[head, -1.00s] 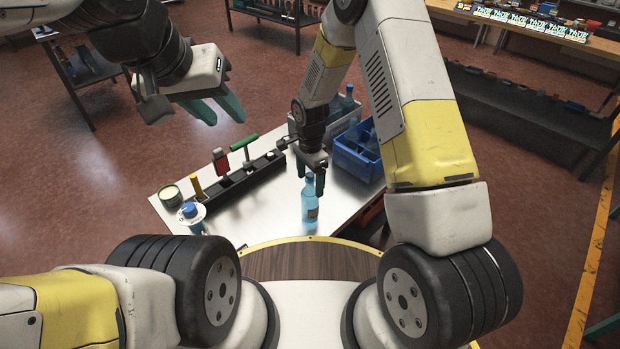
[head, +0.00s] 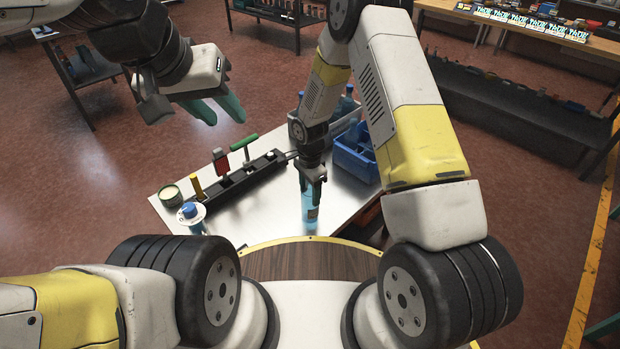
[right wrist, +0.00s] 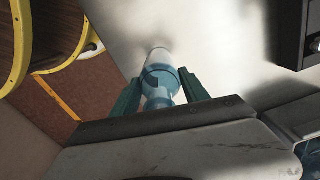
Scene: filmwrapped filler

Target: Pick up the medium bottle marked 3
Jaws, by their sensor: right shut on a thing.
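A clear blue bottle (head: 309,207) stands upright on the metal worktable near its front edge. My right gripper (head: 313,186) comes down over it from above and is shut on its upper part. In the right wrist view the bottle (right wrist: 160,78) lies between the two green fingers of the gripper (right wrist: 160,92). No number can be read on it. My left gripper (head: 219,108) is open and empty, held up off to the left above the floor.

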